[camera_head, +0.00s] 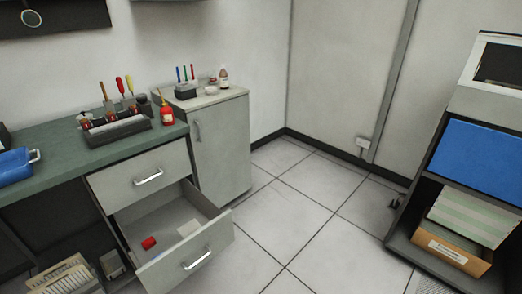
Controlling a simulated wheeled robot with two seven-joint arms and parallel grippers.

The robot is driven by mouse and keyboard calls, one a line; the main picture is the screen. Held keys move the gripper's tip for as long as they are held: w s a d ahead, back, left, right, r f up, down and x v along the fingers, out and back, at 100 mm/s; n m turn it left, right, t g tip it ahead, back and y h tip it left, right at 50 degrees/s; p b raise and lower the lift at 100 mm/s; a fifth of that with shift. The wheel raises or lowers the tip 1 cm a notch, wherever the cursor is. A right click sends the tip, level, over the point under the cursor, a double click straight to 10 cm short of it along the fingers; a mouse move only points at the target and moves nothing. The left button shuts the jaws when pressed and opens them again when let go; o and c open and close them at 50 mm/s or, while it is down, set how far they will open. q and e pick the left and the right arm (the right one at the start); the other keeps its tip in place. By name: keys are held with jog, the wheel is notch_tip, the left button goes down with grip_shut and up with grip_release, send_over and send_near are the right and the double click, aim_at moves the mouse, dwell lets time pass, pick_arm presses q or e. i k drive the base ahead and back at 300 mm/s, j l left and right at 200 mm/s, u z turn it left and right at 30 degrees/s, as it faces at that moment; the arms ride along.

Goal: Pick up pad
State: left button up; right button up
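A small pale, flat rectangular item that looks like the pad (189,228) lies inside the open lower drawer (200,264), toward its right side. A small red object (149,243) lies in the same drawer, to the left of the pad and apart from it. The drawer is pulled well out and its inside shows from above. Neither of my grippers is in view.
Above is a closed drawer (146,176) under a green worktop (60,166) holding a tool rack (115,132) and red bottle (167,113). A grey cabinet (222,150) stands behind. A shelf unit with a cardboard box (440,250) is at right. Floor between is clear.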

aim_at(148, 244)
jog(key=u, duration=1.3)
